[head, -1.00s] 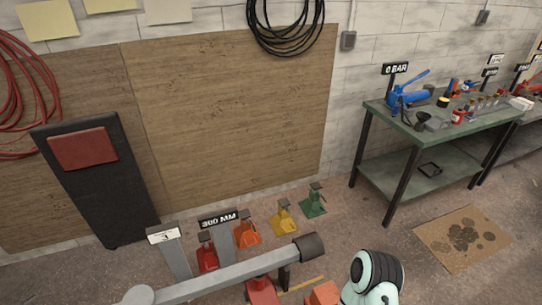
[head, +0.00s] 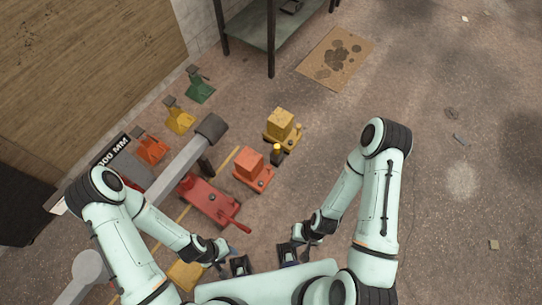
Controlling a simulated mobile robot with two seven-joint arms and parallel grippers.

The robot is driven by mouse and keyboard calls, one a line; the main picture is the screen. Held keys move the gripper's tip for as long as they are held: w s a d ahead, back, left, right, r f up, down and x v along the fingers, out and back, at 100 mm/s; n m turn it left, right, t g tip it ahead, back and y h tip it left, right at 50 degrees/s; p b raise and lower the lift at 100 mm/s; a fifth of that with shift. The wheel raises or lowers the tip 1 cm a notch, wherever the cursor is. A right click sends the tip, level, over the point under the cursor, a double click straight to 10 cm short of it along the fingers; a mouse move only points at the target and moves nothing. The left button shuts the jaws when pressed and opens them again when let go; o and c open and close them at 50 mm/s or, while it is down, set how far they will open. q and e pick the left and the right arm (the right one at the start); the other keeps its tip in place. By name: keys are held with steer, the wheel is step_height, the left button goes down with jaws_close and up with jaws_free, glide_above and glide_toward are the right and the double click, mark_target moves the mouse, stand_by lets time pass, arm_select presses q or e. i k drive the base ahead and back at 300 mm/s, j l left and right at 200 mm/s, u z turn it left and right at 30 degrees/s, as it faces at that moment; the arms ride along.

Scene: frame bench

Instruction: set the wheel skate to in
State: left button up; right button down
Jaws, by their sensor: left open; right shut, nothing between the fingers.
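Two low units with blocks on top stand on the floor right of the grey beam: an orange one (head: 253,171) and a yellow one (head: 281,131) with a small upright post in front. I cannot tell for certain which thing is the wheel skate, nor its setting. My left gripper (head: 231,252) is open at the lower middle, below the red floor jack (head: 209,201). My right gripper (head: 316,240) is shut and empty, to the right of the left one. Both grippers are apart from the orange and yellow units.
A long grey beam (head: 178,165) runs diagonally past the red jack. Orange (head: 151,150), yellow (head: 179,121) and green (head: 199,90) stands line the wall side. A green bench (head: 262,22) is at the top, with a stained mat (head: 336,58) beside it.

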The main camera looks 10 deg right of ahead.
mark_target(250, 168)
steer(key=i+l, duration=0.2)
steer(key=l, duration=0.15)
steer(key=i+l, duration=0.25)
steer(key=l, duration=0.15)
steer(key=i+l, duration=0.2)
steer(key=l, duration=0.15)
steer(key=u, duration=0.5)
steer(key=l+u, duration=0.15)
steer(key=u, duration=0.3)
steer(key=l+u, duration=0.15)
steer(key=u, duration=0.35)
steer(key=l+u, duration=0.1)
steer(key=u, duration=0.4)
steer(key=i+l, duration=0.05)
